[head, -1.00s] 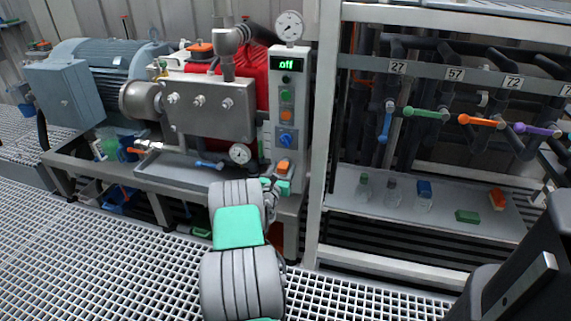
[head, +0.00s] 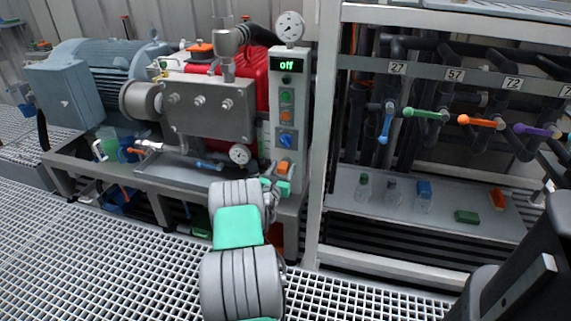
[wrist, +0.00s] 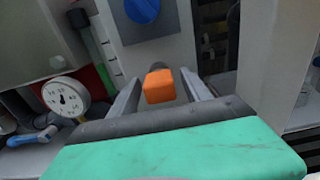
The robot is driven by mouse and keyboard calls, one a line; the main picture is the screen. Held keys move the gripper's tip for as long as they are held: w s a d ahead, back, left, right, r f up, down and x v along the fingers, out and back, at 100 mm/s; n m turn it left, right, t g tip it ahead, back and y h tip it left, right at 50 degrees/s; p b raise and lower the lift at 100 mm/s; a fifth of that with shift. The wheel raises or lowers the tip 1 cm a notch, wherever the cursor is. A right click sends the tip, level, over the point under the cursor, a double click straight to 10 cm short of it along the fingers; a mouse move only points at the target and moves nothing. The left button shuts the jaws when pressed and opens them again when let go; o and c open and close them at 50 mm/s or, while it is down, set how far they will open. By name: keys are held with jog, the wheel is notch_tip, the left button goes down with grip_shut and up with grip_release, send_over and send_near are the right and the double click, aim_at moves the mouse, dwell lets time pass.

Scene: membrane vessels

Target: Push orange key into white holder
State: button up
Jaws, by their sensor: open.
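The orange key (head: 284,167) sits low on the front of the grey control panel, below the blue knob. It also shows in the wrist view (wrist: 158,86), between my fingers. My gripper (wrist: 160,88) is open, with one finger on each side of the key; I cannot tell whether they touch it. In the head view my gripper (head: 281,180) is small and close to the key. I cannot make out a white holder apart from the pale panel (head: 304,130); the part behind the key is mostly hidden.
The panel display (head: 288,65) reads "off". A blue knob (wrist: 142,8) is just above the key. A pressure gauge (wrist: 66,97) and a blue-handled valve (wrist: 32,137) are at left. A rack shelf (head: 440,213) with bottles stands at right.

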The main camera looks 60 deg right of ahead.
aim_at(281, 172)
jog(key=shift+c, duration=0.6)
grip_shut()
jog(key=shift+a, duration=0.1)
jog(key=shift+s+a+p, duration=0.25)
jog(key=shift+a, duration=1.2)
jog(key=shift+s+a+p, duration=0.2)
jog(key=shift+a+p, duration=0.05)
jog(key=shift+a, duration=1.15)
